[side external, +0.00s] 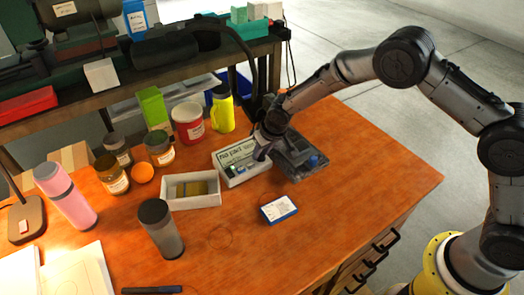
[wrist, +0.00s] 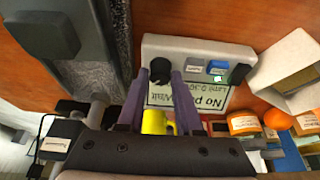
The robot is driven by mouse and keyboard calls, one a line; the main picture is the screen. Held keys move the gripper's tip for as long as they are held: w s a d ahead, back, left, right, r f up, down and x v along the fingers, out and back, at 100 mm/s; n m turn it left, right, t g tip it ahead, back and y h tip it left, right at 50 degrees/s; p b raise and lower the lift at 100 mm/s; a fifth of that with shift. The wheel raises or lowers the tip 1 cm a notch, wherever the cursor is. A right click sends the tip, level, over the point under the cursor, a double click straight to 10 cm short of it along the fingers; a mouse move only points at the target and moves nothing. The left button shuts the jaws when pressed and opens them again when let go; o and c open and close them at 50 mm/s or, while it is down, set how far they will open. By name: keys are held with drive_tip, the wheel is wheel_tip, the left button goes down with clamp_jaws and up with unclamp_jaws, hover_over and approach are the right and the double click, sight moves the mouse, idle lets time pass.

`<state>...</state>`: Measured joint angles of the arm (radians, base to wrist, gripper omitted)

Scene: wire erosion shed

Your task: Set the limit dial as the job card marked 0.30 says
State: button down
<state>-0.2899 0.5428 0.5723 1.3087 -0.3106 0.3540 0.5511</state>
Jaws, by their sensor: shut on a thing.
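A white control box (side external: 228,180) sits on the orange table, beside a dark grey device. In the wrist view the box (wrist: 200,50) has a sign panel (wrist: 165,98), upside down there, reading "No part", "Wait" and a limit line I cannot read surely. A dark round dial (wrist: 160,70) is on the box face between my fingertips. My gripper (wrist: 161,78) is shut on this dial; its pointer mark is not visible. My gripper also shows in the side view (side external: 262,152), hiding part of the box.
The dark grey device (side external: 305,150) stands beside my gripper. A blue and white box (side external: 278,209) lies in front, with an open white tray (side external: 191,204) to its left. Jars, a yellow bottle (side external: 222,113) and a red tub (side external: 188,136) stand behind. The table's right is clear.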

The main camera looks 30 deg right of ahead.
idle(0.4)
drive_tip(key=c, duration=0.6)
unclamp_jaws()
drive_tip(key=shift+o, duration=0.2)
